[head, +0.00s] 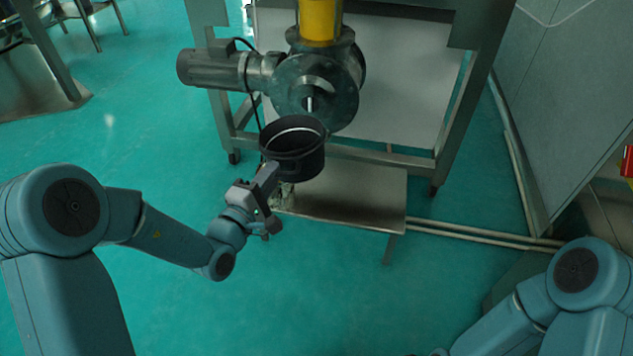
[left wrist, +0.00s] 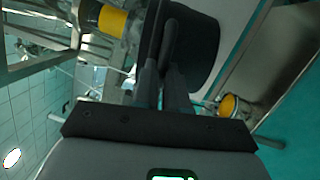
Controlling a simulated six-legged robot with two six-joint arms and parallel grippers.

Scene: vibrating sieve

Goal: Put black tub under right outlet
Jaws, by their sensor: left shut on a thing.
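The black tub (head: 306,163) is held upright in the head view, open side up, in front of the round metal machine housing (head: 318,88) with a yellow section (head: 320,20) above it. In this view it overlaps the housing's lower edge; the gap between them cannot be judged. My left gripper (head: 270,178) is shut on the tub's near side, at its handle. In the left wrist view the tub (left wrist: 203,45) fills the upper middle, between and beyond the fingers (left wrist: 165,90). My right gripper is out of view; only part of that arm shows at lower right.
A low metal bench (head: 360,205) stands below the tub, its top mostly clear. A motor (head: 212,68) juts left from the housing. A metal frame (head: 480,75) surrounds the machine. A cabinet wall (head: 565,100) is at right.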

